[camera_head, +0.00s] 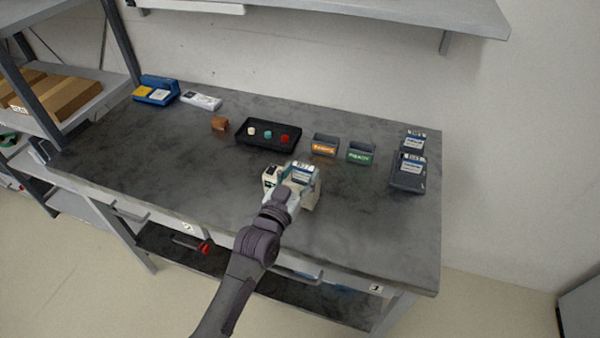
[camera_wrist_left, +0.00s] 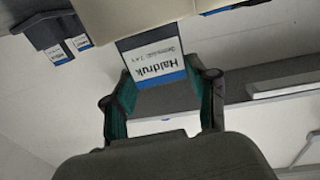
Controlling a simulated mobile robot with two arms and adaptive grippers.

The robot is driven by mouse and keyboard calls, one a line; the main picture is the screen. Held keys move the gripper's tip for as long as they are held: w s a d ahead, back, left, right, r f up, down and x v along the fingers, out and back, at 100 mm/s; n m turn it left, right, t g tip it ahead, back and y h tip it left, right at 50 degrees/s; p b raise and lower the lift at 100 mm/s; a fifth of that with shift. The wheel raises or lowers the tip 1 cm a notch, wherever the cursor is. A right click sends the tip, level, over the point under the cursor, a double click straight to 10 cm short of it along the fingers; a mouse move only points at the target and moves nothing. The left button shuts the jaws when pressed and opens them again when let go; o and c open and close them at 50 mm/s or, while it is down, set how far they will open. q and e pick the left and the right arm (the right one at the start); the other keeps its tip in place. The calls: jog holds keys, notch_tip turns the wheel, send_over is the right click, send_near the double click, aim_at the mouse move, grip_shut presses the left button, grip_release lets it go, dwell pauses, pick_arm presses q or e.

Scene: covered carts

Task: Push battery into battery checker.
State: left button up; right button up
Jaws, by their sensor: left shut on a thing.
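The battery (camera_wrist_left: 155,62), dark with a white and blue label, is between the green-lined fingers of my left gripper (camera_wrist_left: 163,92), which is shut on it. In the head view the battery (camera_head: 302,172) stands in front of my left gripper (camera_head: 297,181), its label facing up. The beige battery checker (camera_head: 318,191) is around and beside the battery on the table. In the wrist view the battery's far end meets the edge of the beige checker (camera_wrist_left: 118,18). How deep it sits is hidden. My right gripper is not in view.
A dark holder (camera_head: 407,186) with labelled batteries stands at the right. Orange-labelled (camera_head: 325,146) and green-labelled (camera_head: 360,154) bins and a black tray of coloured buttons (camera_head: 259,143) stand behind the checker. The grey tabletop (camera_head: 180,175) is clear to the left.

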pick_arm(q)
jog(key=shift+f, duration=0.6)
jog(key=o, duration=1.4)
jog(key=shift+r, duration=0.1)
jog(key=shift+s, duration=0.1)
jog(key=v, duration=1.2)
